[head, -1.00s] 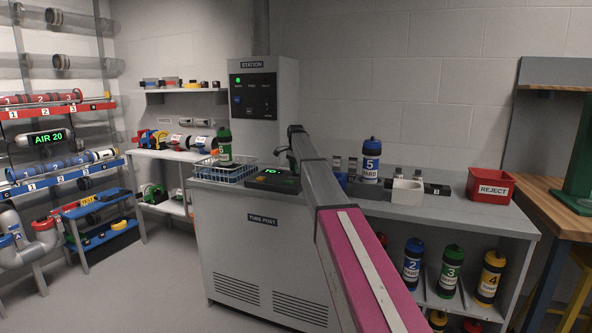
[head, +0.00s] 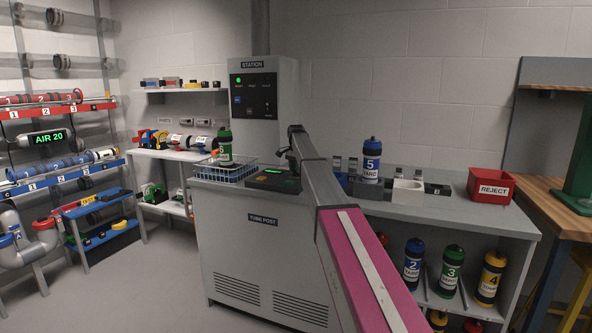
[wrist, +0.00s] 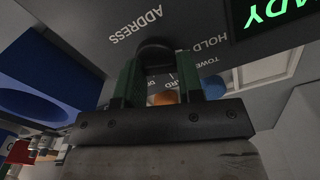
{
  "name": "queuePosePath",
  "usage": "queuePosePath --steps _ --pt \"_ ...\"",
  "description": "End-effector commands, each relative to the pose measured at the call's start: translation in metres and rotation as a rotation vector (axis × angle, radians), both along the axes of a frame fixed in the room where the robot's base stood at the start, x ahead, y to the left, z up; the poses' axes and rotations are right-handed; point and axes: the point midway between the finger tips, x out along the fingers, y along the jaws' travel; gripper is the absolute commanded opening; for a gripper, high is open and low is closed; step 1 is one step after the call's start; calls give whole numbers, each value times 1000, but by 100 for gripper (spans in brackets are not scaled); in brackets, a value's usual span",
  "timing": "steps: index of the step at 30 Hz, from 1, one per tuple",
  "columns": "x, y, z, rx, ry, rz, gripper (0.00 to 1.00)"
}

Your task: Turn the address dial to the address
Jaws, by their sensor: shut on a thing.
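The address dial (wrist: 155,48) is a dark round knob beside the printed word ADDRESS in the wrist view. My gripper (wrist: 157,68) has its green fingers on both sides of the dial and is shut on it. The dial sits on a dark console (head: 272,182) on the counter. Part of the green-lit display (wrist: 268,14) shows the letters ADY at the upper right of the wrist view. The dial's pointer is hidden, and the labels behind the fingers are only partly readable.
A blue carrier (head: 371,160) stands to the right, with a red REJECT bin (head: 491,188) farther along. Orange (wrist: 166,97) and blue (wrist: 213,86) knobs lie close to my fingers.

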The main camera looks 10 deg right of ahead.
Motion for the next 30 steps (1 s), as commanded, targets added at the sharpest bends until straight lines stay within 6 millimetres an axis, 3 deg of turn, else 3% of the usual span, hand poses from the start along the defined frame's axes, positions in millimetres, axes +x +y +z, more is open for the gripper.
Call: queuePosePath --steps 1,3,17,30 --pt "0 0 0 1 1 2 44" --pt "0 0 0 0 0 2 60" --pt "0 0 9 -1 -1 0 60" --pt "1 0 82 0 -1 1 60"
